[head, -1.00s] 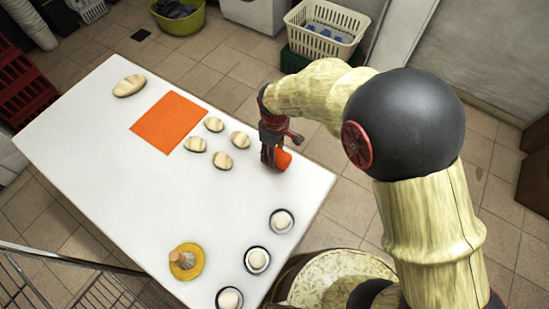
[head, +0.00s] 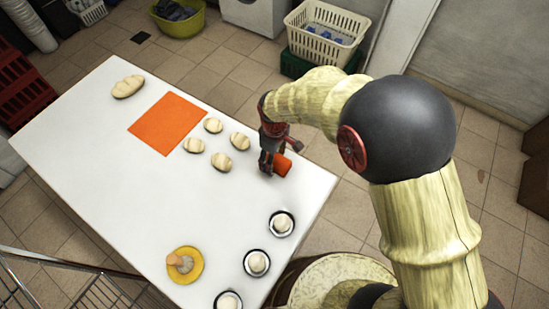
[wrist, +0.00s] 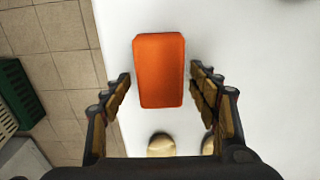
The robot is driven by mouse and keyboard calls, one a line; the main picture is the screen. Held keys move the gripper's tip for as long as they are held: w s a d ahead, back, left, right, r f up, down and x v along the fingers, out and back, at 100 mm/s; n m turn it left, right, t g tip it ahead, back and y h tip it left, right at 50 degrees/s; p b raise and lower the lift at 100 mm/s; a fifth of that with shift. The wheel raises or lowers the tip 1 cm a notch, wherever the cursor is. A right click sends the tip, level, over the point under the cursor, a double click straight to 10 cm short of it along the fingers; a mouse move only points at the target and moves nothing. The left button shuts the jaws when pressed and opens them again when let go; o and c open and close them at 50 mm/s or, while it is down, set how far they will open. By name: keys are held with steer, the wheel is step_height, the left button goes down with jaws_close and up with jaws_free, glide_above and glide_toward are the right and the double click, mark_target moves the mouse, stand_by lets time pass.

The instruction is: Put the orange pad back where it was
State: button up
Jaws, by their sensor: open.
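The small orange pad (head: 283,165) is a rounded block near the right edge of the white table. In the wrist view the orange pad (wrist: 160,70) shows upright in the picture, between and a little ahead of my open fingers. White table shows between it and the fingers on both sides. My gripper (head: 267,167) points down at the table and partly hides the pad in the head view. It holds nothing. A flat orange square (head: 167,123) lies on the table to the left.
Several pale rolls (head: 222,161) lie between the orange square and my gripper. A larger loaf (head: 128,87) lies at the far left corner. Dark-rimmed dishes (head: 281,223) with white pieces line the near right edge. A yellow plate (head: 196,275) bears a pale object.

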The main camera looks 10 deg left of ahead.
mark_target(276, 158)
step_height(276, 158, up, 12)
steer(key=p, duration=0.4)
steer(key=s+d+r+m+t, duration=0.15)
steer(key=d+r+m, duration=0.45)
steer(key=d+r, duration=0.85)
steer(key=s+d+r+m+t, duration=0.4)
steer(key=s+d+r+m, duration=0.3)
steer(key=s+d, duration=0.6)
steer(key=shift+s+d+r+m, duration=0.15)
steer(key=shift+r+m, duration=0.15)
steer(key=shift+r, duration=0.6)
